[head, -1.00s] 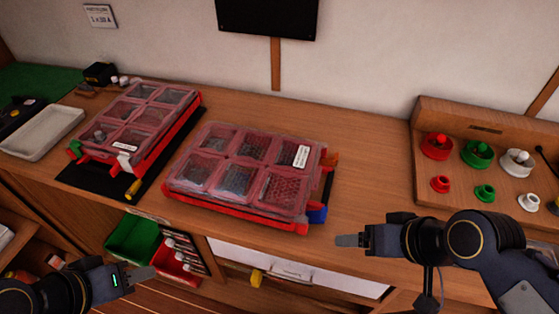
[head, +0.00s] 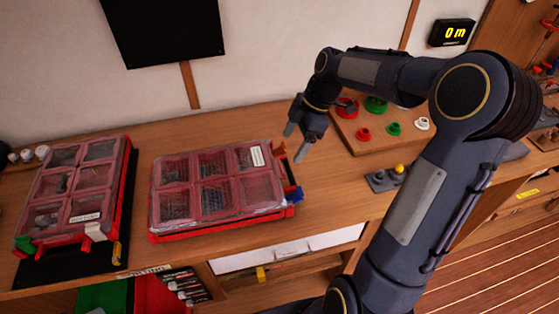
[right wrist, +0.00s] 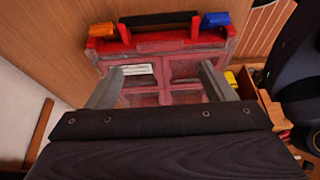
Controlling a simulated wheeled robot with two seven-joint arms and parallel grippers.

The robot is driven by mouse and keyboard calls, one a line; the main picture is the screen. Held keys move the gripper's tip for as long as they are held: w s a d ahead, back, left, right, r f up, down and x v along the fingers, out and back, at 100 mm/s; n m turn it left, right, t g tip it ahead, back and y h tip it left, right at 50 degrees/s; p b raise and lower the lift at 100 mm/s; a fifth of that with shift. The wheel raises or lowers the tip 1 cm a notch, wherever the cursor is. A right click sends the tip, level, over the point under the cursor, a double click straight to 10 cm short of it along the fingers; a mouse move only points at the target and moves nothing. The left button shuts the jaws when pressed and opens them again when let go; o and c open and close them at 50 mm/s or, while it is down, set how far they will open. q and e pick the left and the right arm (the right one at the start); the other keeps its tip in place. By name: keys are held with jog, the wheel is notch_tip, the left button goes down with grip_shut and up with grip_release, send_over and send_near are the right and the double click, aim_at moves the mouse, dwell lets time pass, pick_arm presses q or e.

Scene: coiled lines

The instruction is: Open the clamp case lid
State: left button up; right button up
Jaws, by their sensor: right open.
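Two red cases with clear compartment lids lie on the wooden bench, both lids shut. Their labels are too small to read, so I cannot tell which is the clamp case. The middle case (head: 211,185) has an orange latch (head: 280,148) and a blue latch (head: 293,194) on its right side. The left case (head: 72,185) lies on a black mat (head: 60,268). My right gripper (head: 295,141) is open and empty, above the middle case's latch side, near the orange latch. In the right wrist view, that case (right wrist: 180,68) shows beyond the open fingers, handle at the far side. My left gripper is out of view.
A wooden stand with coloured knobs (head: 363,134) stands to the right of my right gripper. A small grey block with a yellow knob (head: 386,178) sits on the bench right of the middle case. A dark screen (head: 165,28) hangs on the wall.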

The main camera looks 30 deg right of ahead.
jog(key=x, duration=0.7)
jog(key=shift+a+f+p, duration=0.1)
jog(key=shift+f+p, duration=0.05)
jog(key=shift+p, duration=0.25)
jog(key=shift+c, duration=0.2)
